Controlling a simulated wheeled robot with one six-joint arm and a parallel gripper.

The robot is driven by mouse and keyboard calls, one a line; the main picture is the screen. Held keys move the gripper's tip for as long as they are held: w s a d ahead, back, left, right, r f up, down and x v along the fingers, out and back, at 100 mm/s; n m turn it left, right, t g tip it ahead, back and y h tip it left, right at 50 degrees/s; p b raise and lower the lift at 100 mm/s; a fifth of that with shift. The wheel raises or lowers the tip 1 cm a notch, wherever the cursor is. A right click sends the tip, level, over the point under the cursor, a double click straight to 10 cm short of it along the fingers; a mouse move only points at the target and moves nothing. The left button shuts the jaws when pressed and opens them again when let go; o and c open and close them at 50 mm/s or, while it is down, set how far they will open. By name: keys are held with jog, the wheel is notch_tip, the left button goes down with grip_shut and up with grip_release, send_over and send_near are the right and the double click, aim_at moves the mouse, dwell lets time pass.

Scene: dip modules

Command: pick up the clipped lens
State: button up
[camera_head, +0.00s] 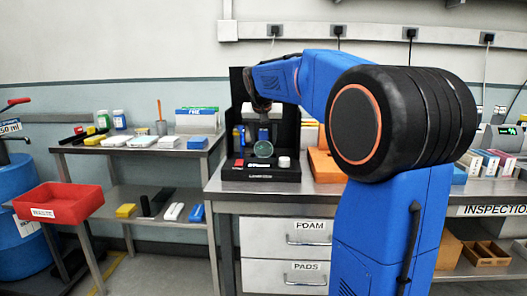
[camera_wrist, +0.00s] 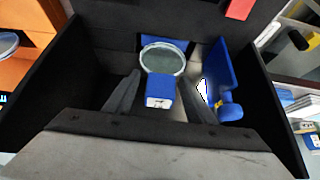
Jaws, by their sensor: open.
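The clipped lens is a round clear disc with a grey rim (camera_wrist: 162,59) and a blue block-shaped clip (camera_wrist: 160,88) with a pale labelled end. It sits inside a black open-fronted box; the disc also shows in the head view (camera_head: 263,149). My gripper (camera_wrist: 163,80) is open in the wrist view, one dark finger on each side of the blue clip, with gaps visible between. Whether the fingers are at the clip's height I cannot tell. In the head view my gripper (camera_head: 261,106) hangs above the disc inside the box.
The black box (camera_head: 285,174) has walls close around my gripper. A blue upright part with a knob (camera_wrist: 222,80) stands right of the lens. A small white round item (camera_head: 284,162) and a red block lie near the box's front. An orange block (camera_head: 325,165) stands right outside.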

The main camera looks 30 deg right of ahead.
jog(key=shift+x, duration=1)
jog(key=c, duration=1.2)
jog(key=shift+r, duration=0.1)
